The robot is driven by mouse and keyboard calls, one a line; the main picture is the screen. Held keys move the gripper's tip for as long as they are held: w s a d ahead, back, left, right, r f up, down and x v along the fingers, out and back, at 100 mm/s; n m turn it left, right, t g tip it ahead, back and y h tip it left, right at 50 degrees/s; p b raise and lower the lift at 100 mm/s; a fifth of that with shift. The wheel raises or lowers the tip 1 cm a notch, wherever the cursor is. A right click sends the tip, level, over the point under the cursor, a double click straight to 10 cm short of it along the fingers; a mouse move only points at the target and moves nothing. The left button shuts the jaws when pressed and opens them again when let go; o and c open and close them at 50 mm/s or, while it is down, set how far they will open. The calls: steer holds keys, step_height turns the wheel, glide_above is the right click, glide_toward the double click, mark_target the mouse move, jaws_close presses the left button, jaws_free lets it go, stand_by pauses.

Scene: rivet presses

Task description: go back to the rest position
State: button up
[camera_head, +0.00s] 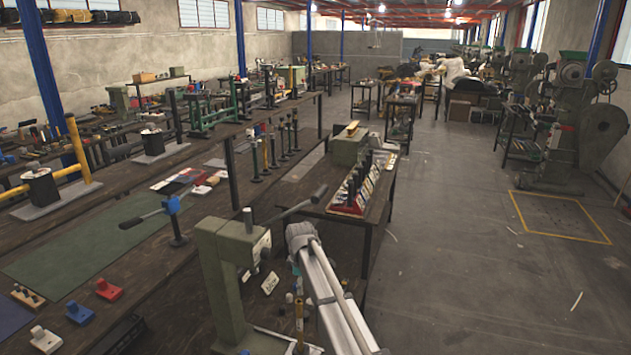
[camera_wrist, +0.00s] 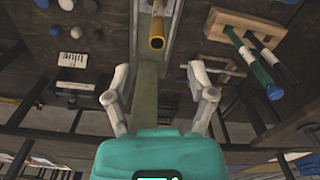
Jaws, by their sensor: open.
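My gripper (camera_wrist: 158,72) shows in the wrist view with its two grey fingers spread apart and nothing between them. A brass tube (camera_wrist: 157,38) with an open end lies ahead of the fingertips, in line with the gap and apart from them. In the head view my arm rises from the bottom edge just right of a green rivet press (camera_head: 222,275) with a long lever. I cannot make out my gripper there. A brass rod (camera_head: 299,318) stands beside the press, close to my arm.
In the wrist view, a wooden rack (camera_wrist: 228,24) holds green and black handles on the right. A label card (camera_wrist: 78,90) and round knobs lie left. In the head view, a workbench (camera_head: 180,290) fills the left, and a side table (camera_head: 372,222) stands beyond. Open floor (camera_head: 470,270) lies right.

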steer(key=s+d+m, duration=1.6)
steer(key=s+d, duration=0.6)
steer(key=s, duration=0.3)
steer(key=shift+d+m, duration=0.3)
steer(key=shift+d, duration=0.1)
steer(key=shift+c, duration=1)
